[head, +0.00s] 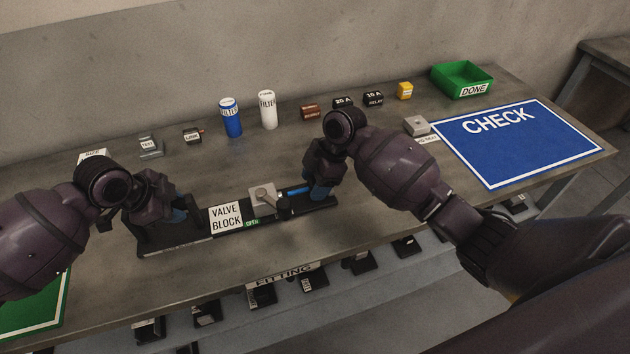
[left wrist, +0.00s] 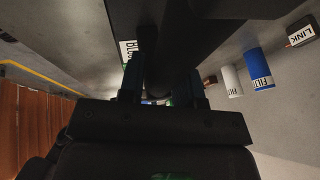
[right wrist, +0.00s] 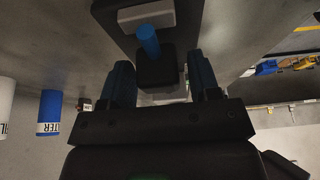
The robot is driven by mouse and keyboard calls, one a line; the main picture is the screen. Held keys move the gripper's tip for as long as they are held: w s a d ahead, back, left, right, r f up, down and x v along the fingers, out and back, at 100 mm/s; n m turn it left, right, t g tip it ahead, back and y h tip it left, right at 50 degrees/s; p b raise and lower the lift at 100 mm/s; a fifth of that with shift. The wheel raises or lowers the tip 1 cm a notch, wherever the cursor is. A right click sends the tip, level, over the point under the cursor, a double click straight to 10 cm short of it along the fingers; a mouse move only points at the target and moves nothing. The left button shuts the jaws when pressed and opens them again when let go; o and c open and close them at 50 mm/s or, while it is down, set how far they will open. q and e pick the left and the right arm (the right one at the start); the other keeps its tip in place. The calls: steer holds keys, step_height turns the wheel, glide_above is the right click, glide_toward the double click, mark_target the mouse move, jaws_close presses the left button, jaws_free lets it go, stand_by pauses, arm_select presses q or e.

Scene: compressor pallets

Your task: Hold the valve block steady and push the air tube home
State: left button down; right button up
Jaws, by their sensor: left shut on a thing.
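The valve block (head: 226,216) is a long dark base with a white label on the bench, with a grey block (head: 262,198) and a lever on it. My left gripper (head: 178,214) is shut on a dark upright part at its left end; that part shows between the fingers in the left wrist view (left wrist: 163,85). The blue air tube (head: 297,191) lies at the right end, pointing at the grey block. In the right wrist view, the tube (right wrist: 148,40) runs from a black piece (right wrist: 156,70) toward the grey block. My right gripper (right wrist: 161,75) is open around or just short of that piece.
Behind stand a blue filter (head: 231,118), a white filter (head: 267,110) and small labelled parts. A blue CHECK mat (head: 520,150) and a green DONE tray (head: 461,78) are at the right. A green mat (head: 35,310) is at the lower left. The bench front is clear.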

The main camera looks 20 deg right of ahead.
mark_target(309, 182)
steer(key=shift+f, duration=0.1)
jaws_close()
steer(key=a, duration=0.6)
steer(key=shift+o, duration=1)
jaws_free()
steer(key=shift+a, duration=0.1)
steer(key=shift+d+r, duration=0.2)
steer(key=v, duration=1.1)
steer(key=shift+r, duration=0.3)
steer(key=shift+d, duration=0.15)
